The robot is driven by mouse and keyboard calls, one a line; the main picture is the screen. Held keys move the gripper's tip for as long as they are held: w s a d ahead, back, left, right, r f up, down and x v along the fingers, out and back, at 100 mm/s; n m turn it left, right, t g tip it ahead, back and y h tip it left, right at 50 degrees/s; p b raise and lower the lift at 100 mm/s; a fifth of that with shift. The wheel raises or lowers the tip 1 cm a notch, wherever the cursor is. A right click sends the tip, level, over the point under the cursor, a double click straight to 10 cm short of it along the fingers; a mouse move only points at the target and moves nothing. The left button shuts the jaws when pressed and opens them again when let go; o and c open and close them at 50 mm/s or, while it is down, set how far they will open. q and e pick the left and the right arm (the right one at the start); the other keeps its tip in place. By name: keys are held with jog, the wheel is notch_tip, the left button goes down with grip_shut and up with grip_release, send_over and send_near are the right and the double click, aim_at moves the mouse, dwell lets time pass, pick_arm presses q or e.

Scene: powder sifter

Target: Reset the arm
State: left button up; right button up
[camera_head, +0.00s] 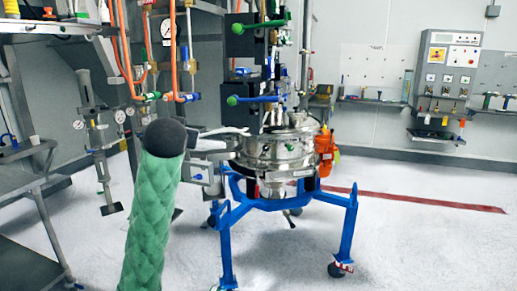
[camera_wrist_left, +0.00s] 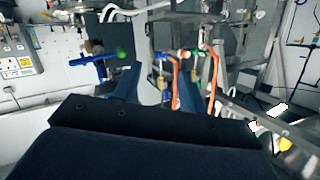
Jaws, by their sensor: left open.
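My left arm, in a green quilted sleeve with a dark grey end, rises from the bottom of the head view. My left gripper (camera_head: 226,139) shows just right of the sleeve's end, its pale fingers pointing right in front of the sifter's left side. The steel powder sifter (camera_head: 280,150) stands on a blue wheeled frame (camera_head: 281,200). I cannot tell whether the gripper touches it. In the left wrist view, two dark fingers of the gripper (camera_wrist_left: 155,84) stand apart with nothing visible held between them. My right gripper is not in view.
Piping with orange hoses (camera_head: 174,50) and green and blue handles rises behind. A metal shelf rack (camera_head: 25,165) stands at the left. A control panel (camera_head: 447,65) hangs on the back wall. The floor at the right is clear, with a red line (camera_head: 420,199).

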pick_arm(q)
jog(key=s+d+f+m+g+h, duration=0.15)
jog(key=s+f, duration=0.25)
jog(key=f, duration=0.5)
jog(key=s+d+f+g+h, duration=0.1)
jog(key=s+d+f+h, duration=0.3)
jog(key=f, duration=0.6)
jog(key=s+d+f+g+y+p, duration=0.1)
jog(key=s+f+g, duration=0.3)
jog(key=s+f, duration=1.05)
jog(key=s+d+f+g, duration=0.1)
jog(key=s+f+g, duration=0.2)
jog(key=s+f, duration=1.15)
jog(key=s+f+g, duration=0.3)
jog(key=s+f, duration=0.8)
jog(key=s, duration=0.1)
jog(key=shift+s+p, duration=0.35)
jog(key=shift+f+n+g, duration=0.1)
jog(key=shift+n+g, duration=0.15)
jog(key=shift+n, duration=0.1)
